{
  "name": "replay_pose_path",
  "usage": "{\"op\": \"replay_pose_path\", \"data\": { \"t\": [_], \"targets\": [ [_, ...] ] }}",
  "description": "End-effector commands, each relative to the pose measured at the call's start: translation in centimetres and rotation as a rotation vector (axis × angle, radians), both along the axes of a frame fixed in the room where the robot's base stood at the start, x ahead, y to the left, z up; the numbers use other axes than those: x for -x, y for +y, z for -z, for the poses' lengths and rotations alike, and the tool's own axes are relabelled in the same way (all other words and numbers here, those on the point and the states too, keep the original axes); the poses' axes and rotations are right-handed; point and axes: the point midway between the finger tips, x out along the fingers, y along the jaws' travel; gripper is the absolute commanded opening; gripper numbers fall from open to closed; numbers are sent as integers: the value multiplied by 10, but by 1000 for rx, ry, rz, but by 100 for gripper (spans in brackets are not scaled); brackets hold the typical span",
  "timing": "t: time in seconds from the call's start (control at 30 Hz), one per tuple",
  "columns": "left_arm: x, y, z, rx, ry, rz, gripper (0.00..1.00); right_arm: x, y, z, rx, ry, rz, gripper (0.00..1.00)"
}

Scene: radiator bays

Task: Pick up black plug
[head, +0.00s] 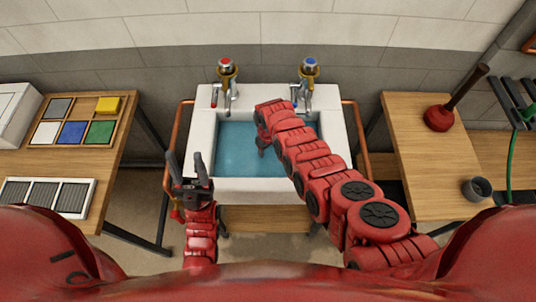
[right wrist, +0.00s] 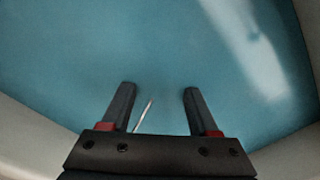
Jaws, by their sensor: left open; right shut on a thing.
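The white sink (head: 205,110) holds cloudy blue water (head: 236,140). My right arm reaches over it, and its gripper is hidden below the wrist in the head view. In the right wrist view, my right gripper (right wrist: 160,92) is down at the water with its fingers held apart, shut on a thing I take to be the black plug. The plug's body cannot be made out. A thin pale rod or chain (right wrist: 143,115) shows between the fingers. My left gripper (head: 185,168) is open and empty, pointing up beside the sink's left front corner.
Two taps stand at the sink's back, a red-topped one (head: 227,75) and a blue-topped one (head: 308,75). Copper pipes (head: 357,140) flank the sink. The left bench (head: 105,175) carries a tray of coloured blocks. The right bench (head: 420,165) carries a plunger (head: 440,116) and a grey cup (head: 476,189).

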Motion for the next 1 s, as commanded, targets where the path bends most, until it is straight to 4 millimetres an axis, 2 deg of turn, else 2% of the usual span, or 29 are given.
{"op": "replay_pose_path", "data": {
  "t": [0.03, 0.1, 0.57, 0.83, 1.0],
  "targets": [
    [0, 0, 0, 0, 0, 0, 50, 0, 0, 0, 0, 0, 0, 17],
    [0, 0, 0, 0, 0, 0, 50, 0, 0, 0, 0, 0, 0, 5],
    [0, 0, -1, 0, 0, 0, 50, -1, 0, -6, 0, -1, -1, 5],
    [0, 0, -3, 0, 0, 0, 50, -1, 1, -27, -4, -5, 0, 5],
    [0, 0, 7, 0, 0, 0, 50, -2, 1, -49, -3, -8, 0, 5]
  ]
}}
